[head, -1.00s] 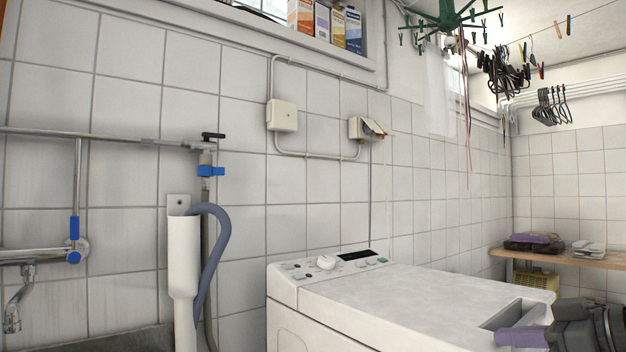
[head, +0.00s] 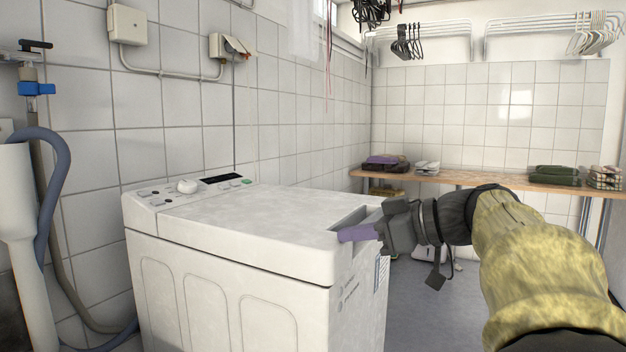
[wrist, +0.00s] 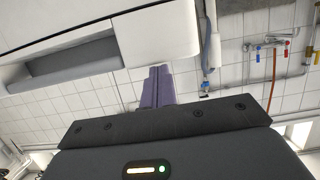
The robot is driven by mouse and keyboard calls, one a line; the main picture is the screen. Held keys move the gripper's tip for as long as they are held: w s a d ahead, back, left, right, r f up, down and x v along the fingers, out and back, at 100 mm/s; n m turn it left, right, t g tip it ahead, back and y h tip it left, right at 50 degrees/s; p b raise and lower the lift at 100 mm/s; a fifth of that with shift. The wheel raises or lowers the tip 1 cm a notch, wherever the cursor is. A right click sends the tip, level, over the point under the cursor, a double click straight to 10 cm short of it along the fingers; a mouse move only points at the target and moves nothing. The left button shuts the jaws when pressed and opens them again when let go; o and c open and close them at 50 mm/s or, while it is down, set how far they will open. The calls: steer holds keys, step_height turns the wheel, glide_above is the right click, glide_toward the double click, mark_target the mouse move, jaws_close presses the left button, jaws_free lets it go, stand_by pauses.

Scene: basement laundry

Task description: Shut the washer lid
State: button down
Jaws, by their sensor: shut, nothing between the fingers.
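The white top-loading washer (head: 230,275) stands against the tiled wall. Its lid (head: 265,212) lies flat and level with the top, behind the control panel (head: 190,187); I see no raised gap. A grey handle recess (head: 350,218) is cut into the lid's right end. My gripper (head: 342,234) is at that end, its purple fingers together and empty, beside the recess. In the wrist view, the gripper fingers (wrist: 158,74) point at the washer's white edge (wrist: 155,35), with the grey recess (wrist: 65,68) to their left. Whether the fingertips touch the washer is unclear.
A wooden shelf (head: 450,178) with folded clothes (head: 555,174) runs along the back wall. A grey drain hose (head: 52,200) and white pipe (head: 18,240) stand left of the washer. Grey floor (head: 440,310) is open to the right of the washer.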

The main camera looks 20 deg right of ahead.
steer(key=s+d+p, duration=0.3)
steer(key=s+d, duration=0.3)
steer(key=s, duration=0.1)
steer(key=shift+d+r+t, duration=0.25)
steer(key=shift+d+t, duration=0.05)
steer(key=shift+a, duration=0.1)
